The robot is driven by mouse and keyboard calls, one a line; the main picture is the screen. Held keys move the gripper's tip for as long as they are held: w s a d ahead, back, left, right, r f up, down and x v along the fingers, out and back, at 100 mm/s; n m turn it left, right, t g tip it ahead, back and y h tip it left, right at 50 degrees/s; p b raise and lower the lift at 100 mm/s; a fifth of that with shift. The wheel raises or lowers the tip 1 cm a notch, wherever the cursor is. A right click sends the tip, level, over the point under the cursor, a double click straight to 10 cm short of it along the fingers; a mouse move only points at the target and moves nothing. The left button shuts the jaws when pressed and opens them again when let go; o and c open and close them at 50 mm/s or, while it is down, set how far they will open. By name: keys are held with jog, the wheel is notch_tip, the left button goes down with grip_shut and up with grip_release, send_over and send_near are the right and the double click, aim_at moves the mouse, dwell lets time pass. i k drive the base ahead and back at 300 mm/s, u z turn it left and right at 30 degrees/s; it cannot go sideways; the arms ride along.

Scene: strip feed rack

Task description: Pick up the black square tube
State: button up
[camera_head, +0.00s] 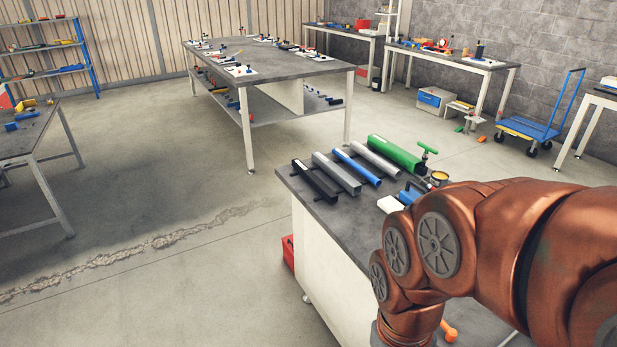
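The black square tube (315,181) lies at the left end of a row of tubes on the dark top of the near bench (330,220). It lies slantwise, close to the bench's left edge. To its right lie a grey tube (337,173), a blue tube (357,167), a light grey tube (376,160) and a thicker green tube (396,153). My copper-coloured arm reaches in from the right, in front of the bench. My gripper is not visible; the arm runs out of the picture at the bottom.
A white block (390,204), a blue object and a small yellow can (439,178) stand right of the tubes, near my arm. A red box (288,252) sits on the floor at the bench's left side. The floor to the left is open.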

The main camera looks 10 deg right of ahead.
aim_at(328, 194)
jog(key=k, duration=0.25)
jog(key=u, duration=1.2)
jog(key=i, duration=1.15)
jog(key=z, duration=0.55)
jog(key=i, duration=1)
jog(key=z, duration=0.65)
